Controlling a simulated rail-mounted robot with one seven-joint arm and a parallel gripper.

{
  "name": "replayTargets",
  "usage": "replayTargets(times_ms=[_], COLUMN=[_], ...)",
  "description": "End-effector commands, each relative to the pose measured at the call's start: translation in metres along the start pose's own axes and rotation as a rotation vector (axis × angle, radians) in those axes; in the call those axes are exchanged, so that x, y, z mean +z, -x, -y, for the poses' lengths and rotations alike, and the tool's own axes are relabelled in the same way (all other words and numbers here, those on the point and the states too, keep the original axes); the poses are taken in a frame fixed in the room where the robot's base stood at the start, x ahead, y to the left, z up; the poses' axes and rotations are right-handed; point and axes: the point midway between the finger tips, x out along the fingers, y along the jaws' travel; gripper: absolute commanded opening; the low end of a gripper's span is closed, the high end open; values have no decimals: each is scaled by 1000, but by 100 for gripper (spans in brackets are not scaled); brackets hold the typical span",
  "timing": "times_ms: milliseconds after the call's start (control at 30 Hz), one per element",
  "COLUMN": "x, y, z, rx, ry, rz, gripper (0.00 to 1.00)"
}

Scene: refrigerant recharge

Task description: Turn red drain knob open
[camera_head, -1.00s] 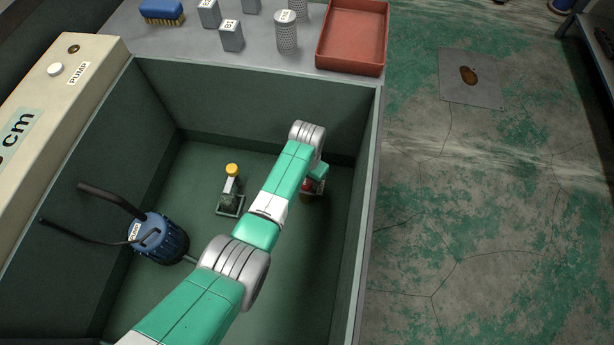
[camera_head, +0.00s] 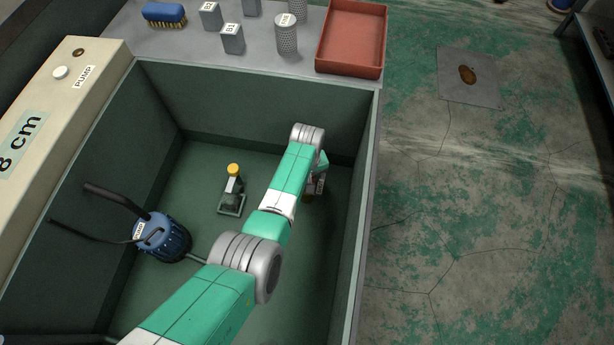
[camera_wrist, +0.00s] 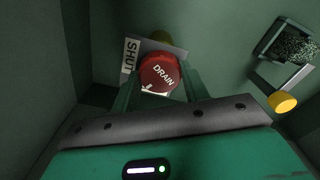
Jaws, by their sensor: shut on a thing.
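The red knob marked DRAIN (camera_wrist: 160,72) is in the middle of the wrist view, low inside the green tank. A white SHUT label (camera_wrist: 130,55) lies beside it on the left. My gripper (camera_wrist: 158,88) has one finger on each side of the knob and is shut on it. The DRAIN lettering runs at a slant. In the head view my gripper is near the tank's right wall, and my arm and hand hide most of the knob.
A fixture with a yellow cap (camera_head: 234,170) stands on the tank floor to the left, also in the wrist view (camera_wrist: 283,102). A blue pump (camera_head: 162,238) with black hoses is farther left. The tank's right wall (camera_head: 364,190) is close to my gripper. A red tray (camera_head: 352,38) sits beyond the tank.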

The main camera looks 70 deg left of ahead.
Motion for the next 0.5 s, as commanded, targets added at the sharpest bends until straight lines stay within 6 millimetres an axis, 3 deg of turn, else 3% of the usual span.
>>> replayTargets(times_ms=[500], x=[0], y=[0], z=[0], rx=[0], ry=[425], rz=[0], gripper=[22])
